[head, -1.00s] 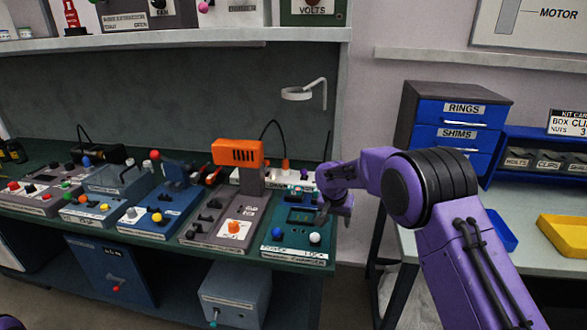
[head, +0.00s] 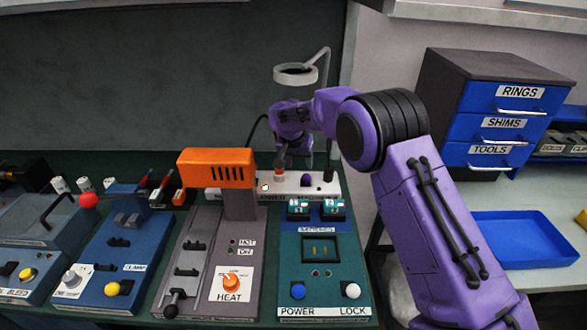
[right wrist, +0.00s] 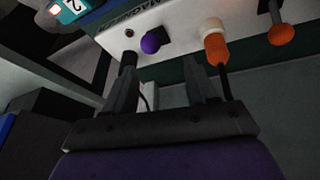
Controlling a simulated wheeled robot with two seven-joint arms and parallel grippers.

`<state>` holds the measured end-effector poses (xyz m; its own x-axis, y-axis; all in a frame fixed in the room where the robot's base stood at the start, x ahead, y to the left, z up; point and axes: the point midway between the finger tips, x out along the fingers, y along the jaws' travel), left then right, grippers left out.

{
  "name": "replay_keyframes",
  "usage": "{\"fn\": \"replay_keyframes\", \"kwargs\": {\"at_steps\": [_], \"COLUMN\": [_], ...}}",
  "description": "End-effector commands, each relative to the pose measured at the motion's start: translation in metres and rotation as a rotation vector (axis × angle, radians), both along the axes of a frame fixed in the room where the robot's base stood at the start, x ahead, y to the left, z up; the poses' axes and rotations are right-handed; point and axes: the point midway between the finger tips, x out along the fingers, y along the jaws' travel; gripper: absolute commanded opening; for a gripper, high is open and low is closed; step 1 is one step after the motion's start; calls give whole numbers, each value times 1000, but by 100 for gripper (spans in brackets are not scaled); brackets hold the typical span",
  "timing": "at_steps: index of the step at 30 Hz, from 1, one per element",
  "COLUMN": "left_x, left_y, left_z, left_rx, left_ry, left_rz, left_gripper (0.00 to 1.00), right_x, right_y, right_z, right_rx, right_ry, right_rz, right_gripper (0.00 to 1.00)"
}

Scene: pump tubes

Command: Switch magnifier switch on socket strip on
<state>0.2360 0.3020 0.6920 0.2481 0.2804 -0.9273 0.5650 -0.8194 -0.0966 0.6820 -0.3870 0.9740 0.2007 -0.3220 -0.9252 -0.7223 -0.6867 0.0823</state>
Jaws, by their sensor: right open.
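The white socket strip (head: 292,191) stands at the back of the bench, behind the teal panel. It carries a purple knob (head: 305,180), which also shows in the right wrist view (right wrist: 150,43) beside a label that appears to read MAGNIFIER. An orange plug with a white part (right wrist: 214,46) sits along the strip from the knob. My right gripper (head: 294,160) is open and empty at the strip's far side. In the right wrist view its fingers (right wrist: 162,72) point at the strip, with the purple knob ahead of the gap. No contact is visible. My left gripper is out of view.
The magnifier lamp (head: 296,74) hangs just above my right gripper. An orange-topped heat machine (head: 216,168) stands left of the strip. The teal panel (head: 335,263) lies in front. Blue drawers (head: 507,128) and a blue tray (head: 520,240) are at right.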

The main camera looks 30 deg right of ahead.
Motion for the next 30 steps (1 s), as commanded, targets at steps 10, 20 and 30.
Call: {"fn": "replay_keyframes", "kwargs": {"at_steps": [10, 20, 30], "left_x": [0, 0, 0], "left_y": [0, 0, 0], "left_z": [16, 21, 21], "left_rx": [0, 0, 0], "left_ry": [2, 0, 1], "left_rz": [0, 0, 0], "left_gripper": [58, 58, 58], "right_x": [7, 23, 23], "right_y": [-24, -35, -37], "right_z": [-58, -100, -100], "right_rx": [1, 0, -1], "right_ry": [0, 9, 9], "right_rz": [-4, -3, -4], "right_gripper": [57, 57, 11]}}
